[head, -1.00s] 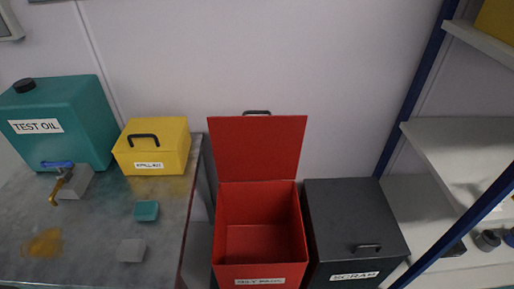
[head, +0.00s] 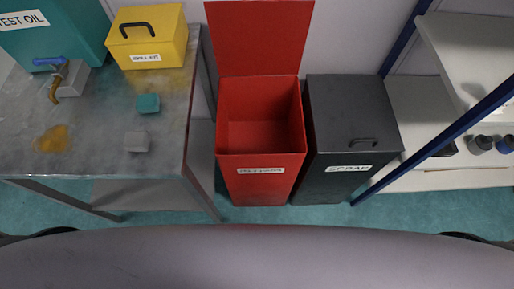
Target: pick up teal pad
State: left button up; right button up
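The teal pad (head: 148,103) is a small block lying on the grey metal bench (head: 100,150), in front of the yellow spill kit box. A similar grey block (head: 137,142) lies just in front of it, apart from it. Neither of my grippers shows in the head view, so their state and position are hidden.
A teal test oil tank (head: 60,28) with a tap, an orange stain (head: 53,139) and the yellow box (head: 147,38) are on the bench. An open red bin (head: 262,168) and a closed dark scrap bin (head: 348,128) stand right of it. Shelving (head: 425,120) stands further right.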

aim_at(148, 103)
jog(key=u, duration=1.35)
